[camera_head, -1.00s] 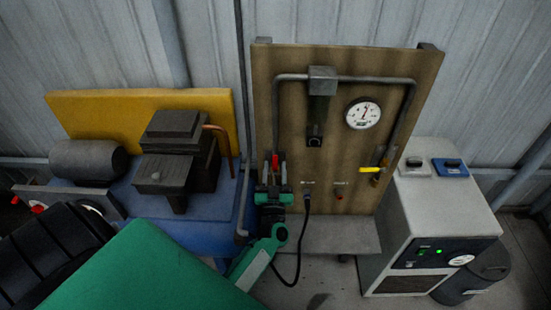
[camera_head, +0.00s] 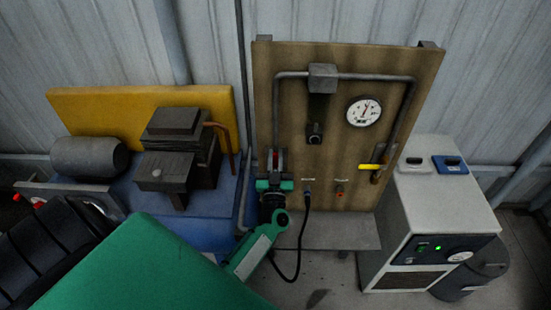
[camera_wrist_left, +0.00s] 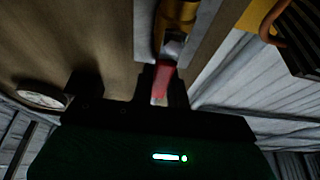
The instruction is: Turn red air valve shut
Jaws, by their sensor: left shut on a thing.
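The red air valve handle (camera_head: 276,154) is on the vertical pipe at the left side of the wooden board. My left gripper (camera_head: 276,164) is at the handle, with its fingers on either side of it. In the left wrist view the red handle (camera_wrist_left: 161,82) sits between my dark fingers, below a brass valve body (camera_wrist_left: 176,22). My left gripper is shut on the handle. The fingers hide part of the handle and valve. My right gripper is not in view.
The board (camera_head: 345,190) also carries a gauge (camera_head: 363,112), a yellow-handled valve (camera_head: 370,167) and a hose (camera_head: 303,235) close to my left gripper. A compressor (camera_head: 180,155) stands left, a grey cabinet (camera_head: 425,200) right. Bare floor shows below the board.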

